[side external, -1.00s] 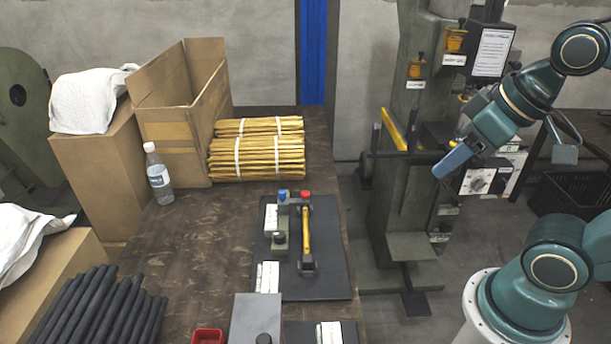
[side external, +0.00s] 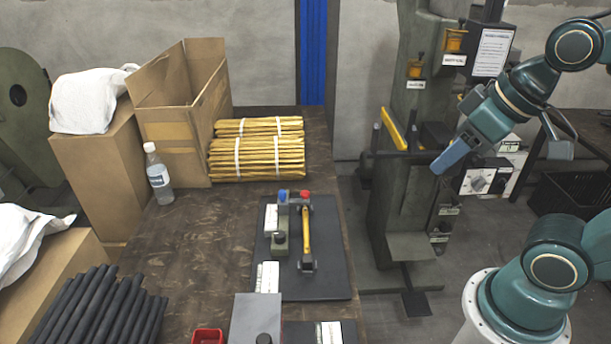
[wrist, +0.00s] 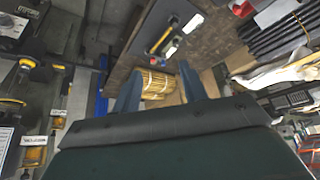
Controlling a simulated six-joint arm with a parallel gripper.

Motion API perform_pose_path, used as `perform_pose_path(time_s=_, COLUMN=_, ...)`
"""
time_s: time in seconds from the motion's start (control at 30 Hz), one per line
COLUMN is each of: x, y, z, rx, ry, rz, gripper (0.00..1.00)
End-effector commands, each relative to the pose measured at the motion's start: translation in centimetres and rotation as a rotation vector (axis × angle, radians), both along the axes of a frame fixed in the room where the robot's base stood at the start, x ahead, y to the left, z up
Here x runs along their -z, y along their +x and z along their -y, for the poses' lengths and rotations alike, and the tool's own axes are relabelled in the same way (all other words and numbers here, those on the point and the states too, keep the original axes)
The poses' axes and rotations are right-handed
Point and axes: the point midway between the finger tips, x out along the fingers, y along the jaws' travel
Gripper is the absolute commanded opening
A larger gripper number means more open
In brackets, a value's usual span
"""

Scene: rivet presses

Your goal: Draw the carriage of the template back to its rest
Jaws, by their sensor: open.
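The template is a dark plate (side external: 335,280) lying on the workbench, with a grey rail and block along its left half. A yellow handle bar (side external: 307,232) runs lengthwise on it, with a red knob (side external: 305,194) and a blue knob (side external: 283,194) at the far end. I cannot tell which part is the carriage. The yellow bar also shows in the wrist view (wrist: 163,36). My gripper (side external: 437,168) is in the air to the right of the bench, in front of the press column and apart from the template. In the wrist view its two fingers (wrist: 160,90) are spread and empty.
The green press column (side external: 400,200) with a yellow lever (side external: 393,130) stands right of the bench. Bundles of yellow strips (side external: 258,158), an open carton (side external: 180,110) and a bottle (side external: 158,178) are behind left. Black rods (side external: 95,310) lie at front left. The bench left of the template is clear.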

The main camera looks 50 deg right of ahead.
Motion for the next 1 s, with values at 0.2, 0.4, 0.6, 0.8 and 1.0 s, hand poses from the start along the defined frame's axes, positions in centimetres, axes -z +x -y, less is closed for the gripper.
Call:
perform_pose_path(time_s=0.2, x=-0.7, y=2.7, z=0.0, rx=-0.036, ry=-0.013, rz=-0.015, gripper=0.43)
perform_pose_path(time_s=0.4, x=-1.2, y=6.7, z=0.0, rx=-0.091, ry=-0.027, rz=-0.034, gripper=0.43)
perform_pose_path(time_s=0.6, x=-1.0, y=11.2, z=0.3, rx=-0.148, ry=-0.039, rz=-0.05, gripper=0.43)
perform_pose_path(time_s=0.8, x=-0.2, y=15.7, z=0.7, rx=-0.207, ry=-0.046, rz=-0.063, gripper=0.43)
perform_pose_path(time_s=1.0, x=1.4, y=20.1, z=1.3, rx=-0.262, ry=-0.05, rz=-0.075, gripper=0.43)
